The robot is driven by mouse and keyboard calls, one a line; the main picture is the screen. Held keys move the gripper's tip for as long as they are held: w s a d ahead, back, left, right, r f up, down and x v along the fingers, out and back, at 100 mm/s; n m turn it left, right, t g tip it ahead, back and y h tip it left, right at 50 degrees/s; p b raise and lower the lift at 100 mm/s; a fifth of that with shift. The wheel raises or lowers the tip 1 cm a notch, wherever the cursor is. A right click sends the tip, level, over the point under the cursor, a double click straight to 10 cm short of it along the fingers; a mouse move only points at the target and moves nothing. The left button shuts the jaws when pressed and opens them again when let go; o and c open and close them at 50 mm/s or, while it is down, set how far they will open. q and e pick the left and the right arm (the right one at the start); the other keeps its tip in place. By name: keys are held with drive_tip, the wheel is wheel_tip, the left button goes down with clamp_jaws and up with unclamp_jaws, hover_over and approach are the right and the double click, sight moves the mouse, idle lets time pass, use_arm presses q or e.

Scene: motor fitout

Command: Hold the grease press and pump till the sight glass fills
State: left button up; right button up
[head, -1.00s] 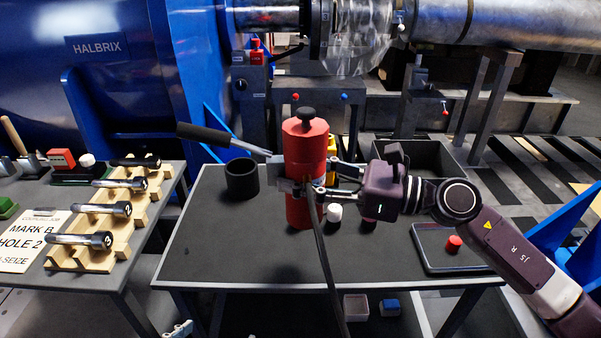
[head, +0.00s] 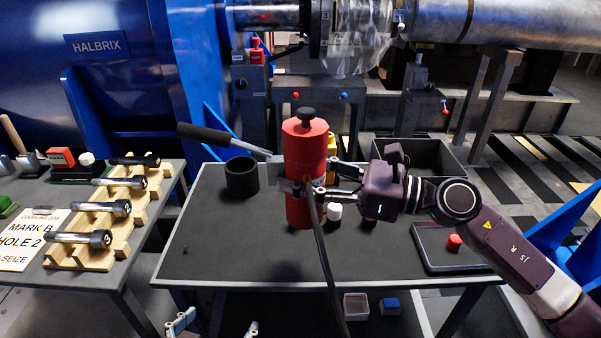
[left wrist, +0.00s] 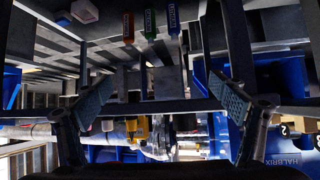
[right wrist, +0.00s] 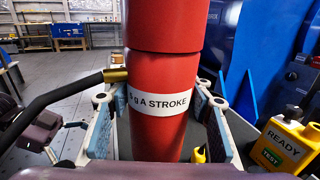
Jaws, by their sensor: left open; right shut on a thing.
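The red grease press (head: 305,145) stands upright on the dark table, with a black knob on top. Its black-gripped pump lever (head: 205,134) sticks out to the left, sloping up. A dark hose (head: 324,262) runs from the press down past the table's front edge. My right gripper (head: 318,183) is shut around the press body from the right; in the right wrist view the press (right wrist: 162,60) stands between its fingers, with a label reading "A STROKE". My left gripper (head: 213,327) is open and empty at the bottom edge, low in front of the table. I cannot make out the sight glass.
A black cup (head: 241,178) stands left of the press. A yellow "READY" box (right wrist: 284,145) is close to the right gripper. A tray with a red cap (head: 454,242) lies at right. The front middle tabletop is clear.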

sight(297, 214)
use_arm(q)
drive_tip(key=shift+w+d+r+t+h+b, duration=0.1)
drive_tip(key=shift+w+d+r+t+b, duration=0.1)
drive_tip(key=shift+w+r+t, duration=0.4)
drive_tip(key=shift+w+d+r+t+h+b, duration=0.1)
drive_tip(key=shift+w+d+r+t, duration=0.2)
drive_tip(key=shift+r, duration=0.45)
drive_tip(key=shift+w+d+r+t+h+b, duration=0.15)
drive_tip(key=shift+w+r+t, duration=0.15)
drive_tip(key=shift+w+r, duration=0.3)
use_arm(e)
drive_tip(key=shift+f, duration=0.15)
use_arm(q)
drive_tip(key=shift+w+d+r+t+h+b, duration=0.15)
drive_tip(key=shift+w+r+t, duration=0.1)
drive_tip(key=shift+r, duration=0.35)
drive_tip(key=shift+w+d+r+t+b, duration=0.15)
drive_tip(key=shift+r+t, duration=0.15)
drive_tip(key=shift+r, duration=0.3)
drive_tip(key=shift+w+d+r+t+h+b, duration=0.1)
drive_tip(key=shift+w+r+t, duration=0.15)
drive_tip(key=shift+r, duration=0.35)
use_arm(e)
drive_tip(key=shift+f, duration=0.45)
use_arm(q)
drive_tip(key=shift+d+r, duration=0.1)
drive_tip(key=shift+r, duration=0.2)
